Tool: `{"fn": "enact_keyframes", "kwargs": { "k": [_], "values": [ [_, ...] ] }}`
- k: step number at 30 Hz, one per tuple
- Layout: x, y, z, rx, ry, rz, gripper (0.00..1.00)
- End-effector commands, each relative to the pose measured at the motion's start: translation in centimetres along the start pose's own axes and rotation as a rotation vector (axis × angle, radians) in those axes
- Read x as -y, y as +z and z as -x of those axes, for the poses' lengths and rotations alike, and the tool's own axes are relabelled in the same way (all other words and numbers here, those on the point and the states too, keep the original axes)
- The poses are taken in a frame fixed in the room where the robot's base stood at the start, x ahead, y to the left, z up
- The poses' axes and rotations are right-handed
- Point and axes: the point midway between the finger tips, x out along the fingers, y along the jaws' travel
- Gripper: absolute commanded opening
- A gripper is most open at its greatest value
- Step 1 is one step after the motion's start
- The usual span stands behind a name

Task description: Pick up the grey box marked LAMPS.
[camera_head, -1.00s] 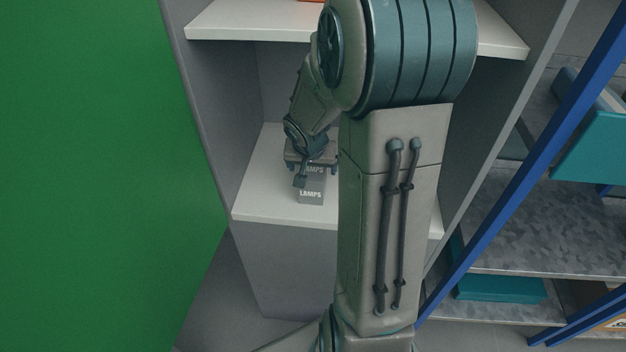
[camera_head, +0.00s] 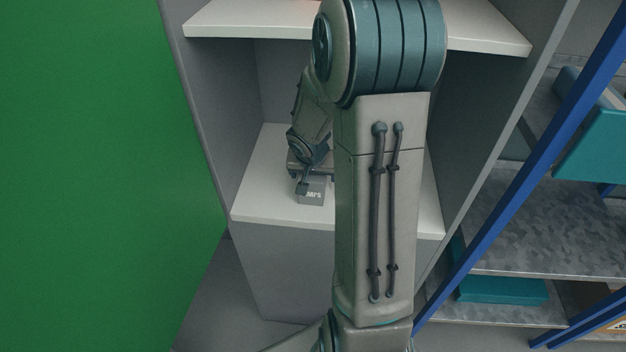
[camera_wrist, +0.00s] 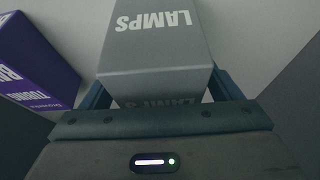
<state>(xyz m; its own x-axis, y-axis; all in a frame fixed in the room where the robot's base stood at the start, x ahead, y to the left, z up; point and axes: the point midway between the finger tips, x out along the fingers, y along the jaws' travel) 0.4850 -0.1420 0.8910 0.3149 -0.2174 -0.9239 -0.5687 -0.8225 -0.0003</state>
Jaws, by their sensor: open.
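The grey box marked LAMPS (camera_head: 311,196) stands on the white lower shelf (camera_head: 268,205) of a grey cabinet. Its top is mostly covered by my gripper (camera_head: 312,177) in the head view. In the wrist view the grey box (camera_wrist: 155,40) fills the space ahead of my gripper (camera_wrist: 162,92), with lettering on two faces. The fingers are open, one on each side of the box's near end. I cannot tell whether either finger touches it.
A purple box (camera_wrist: 35,65) with white lettering stands left of the grey box in the wrist view. A white upper shelf (camera_head: 235,20) is above. A green wall (camera_head: 90,170) is at left; a blue-framed rack (camera_head: 520,170) is at right. My arm hides much of the cabinet.

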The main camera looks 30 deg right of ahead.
Motion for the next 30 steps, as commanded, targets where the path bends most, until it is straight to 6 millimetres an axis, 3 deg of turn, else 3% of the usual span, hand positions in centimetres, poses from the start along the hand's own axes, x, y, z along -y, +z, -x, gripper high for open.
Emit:
{"fn": "enact_keyframes", "kwargs": {
  "k": [18, 24, 30],
  "values": [
    [0.01, 0.11, -0.29, 0.0, 0.0, 0.0, 0.85],
    [0.01, 0.12, -0.29, 0.0, 0.0, 0.0, 0.29],
    [0.02, 0.08, -0.27, -0.001, -0.001, 0.0, 0.27]
  ]
}}
